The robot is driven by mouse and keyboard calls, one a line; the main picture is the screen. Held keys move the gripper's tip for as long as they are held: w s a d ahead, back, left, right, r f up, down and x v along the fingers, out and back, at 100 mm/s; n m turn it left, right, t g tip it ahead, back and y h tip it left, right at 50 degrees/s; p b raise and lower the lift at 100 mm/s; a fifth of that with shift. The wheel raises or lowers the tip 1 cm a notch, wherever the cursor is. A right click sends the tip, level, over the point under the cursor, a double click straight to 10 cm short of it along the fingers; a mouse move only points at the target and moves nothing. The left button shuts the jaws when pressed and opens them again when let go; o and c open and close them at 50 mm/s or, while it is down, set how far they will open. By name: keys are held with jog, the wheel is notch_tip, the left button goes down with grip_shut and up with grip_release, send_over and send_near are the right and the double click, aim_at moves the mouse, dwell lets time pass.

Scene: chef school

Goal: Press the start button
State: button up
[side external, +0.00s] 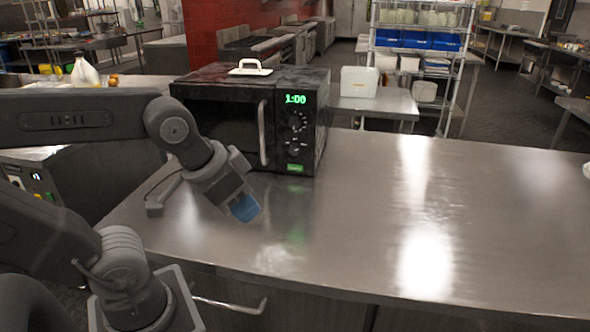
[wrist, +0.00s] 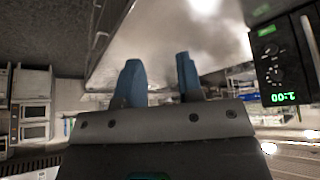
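A black microwave (side external: 226,128) stands at the back left of the metal counter, its door closed. Its green display (side external: 295,99) reads 1:00, with dark knobs below. The green start button (side external: 295,168) is at the bottom of the control panel, clear of my gripper. My gripper (side external: 244,208) has blue fingertips, is empty and hangs above the counter in front of the microwave, left of the button. In the wrist view my gripper (wrist: 160,72) shows a gap between its fingers. The upside-down panel is at the right there, with the green button (wrist: 266,31) near the top.
A vertical door handle (side external: 262,133) sticks out left of the panel. A white-handled object (side external: 249,67) lies on top of the microwave. The metal counter (side external: 345,225) is bare in front and to the right.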

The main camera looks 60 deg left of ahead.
grip_shut()
dwell(1.3)
